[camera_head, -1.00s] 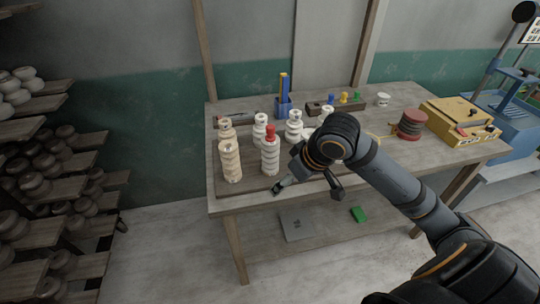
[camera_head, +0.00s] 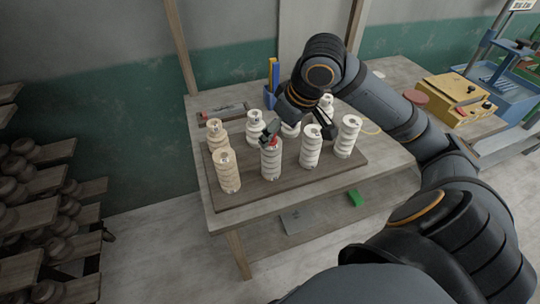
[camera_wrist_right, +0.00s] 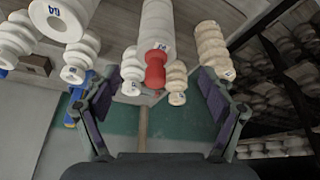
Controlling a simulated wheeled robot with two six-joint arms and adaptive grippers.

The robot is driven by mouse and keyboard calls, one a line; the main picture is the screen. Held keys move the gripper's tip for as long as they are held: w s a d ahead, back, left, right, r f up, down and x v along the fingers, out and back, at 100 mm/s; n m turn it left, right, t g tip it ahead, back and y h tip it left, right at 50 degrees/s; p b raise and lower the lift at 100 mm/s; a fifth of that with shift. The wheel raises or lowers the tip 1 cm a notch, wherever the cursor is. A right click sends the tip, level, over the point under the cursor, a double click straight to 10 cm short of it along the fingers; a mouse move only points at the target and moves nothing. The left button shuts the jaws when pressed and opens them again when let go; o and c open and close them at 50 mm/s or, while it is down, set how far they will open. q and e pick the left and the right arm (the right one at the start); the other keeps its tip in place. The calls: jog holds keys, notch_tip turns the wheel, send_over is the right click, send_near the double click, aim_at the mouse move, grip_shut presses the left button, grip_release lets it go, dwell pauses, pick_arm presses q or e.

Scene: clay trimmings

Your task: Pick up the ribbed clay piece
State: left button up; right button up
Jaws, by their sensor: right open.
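Several ribbed clay pieces stand upright on a dark board (camera_head: 300,180). A white one with a red top (camera_head: 271,160) is at the front, and it also shows in the right wrist view (camera_wrist_right: 155,25). Beside it are a beige ribbed piece (camera_head: 227,172) on the left and white ones (camera_head: 311,148) (camera_head: 347,138) on the right. Which piece the task means, I cannot tell. My right gripper (camera_head: 299,135) is open above the pieces; in its wrist view (camera_wrist_right: 158,110) the red top lies between the spread fingers, with nothing held. My left gripper is not in view.
The pieces stand close together, so neighbours flank the fingers. A blue holder (camera_head: 272,95) stands behind them, and a yellow box (camera_head: 455,97) is at the table's right. The table's front strip (camera_head: 260,212) is bare. Shelves of clay pieces (camera_head: 45,190) stand at left.

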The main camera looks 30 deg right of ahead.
aim_at(272, 141)
jog(key=shift+w+x, duration=0.2)
jog(key=shift+x, duration=1.05)
jog(key=shift+w+f, duration=0.2)
jog(key=shift+f, duration=0.25)
jog(key=x, duration=0.4)
jog(key=shift+d, duration=0.15)
jog(key=shift+w+f, duration=0.15)
jog(key=shift+c, duration=0.6)
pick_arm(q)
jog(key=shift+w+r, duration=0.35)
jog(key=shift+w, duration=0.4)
pick_arm(e)
grip_shut()
